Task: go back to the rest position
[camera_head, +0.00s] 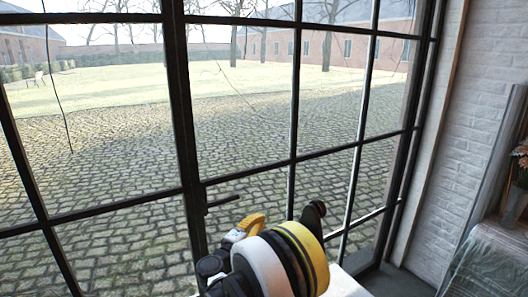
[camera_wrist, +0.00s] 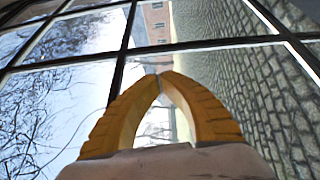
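My gripper (camera_wrist: 160,76) shows in the wrist view with its two ribbed orange-yellow fingers curved together, the tips meeting with nothing between them. It points at the window panes and the black window bars. In the head view my arm rises at the bottom middle in front of the window, and an orange-yellow part beside it seems to be the gripper, partly hidden by the arm. No plate or brush shows in either view.
A large black-framed window (camera_head: 190,150) fills most of the head view, with a handle (camera_head: 222,201) close to my arm. A white brick wall (camera_head: 455,110) stands at the right. A cloth-covered table (camera_head: 490,262) and flowers (camera_head: 522,150) are at the right edge.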

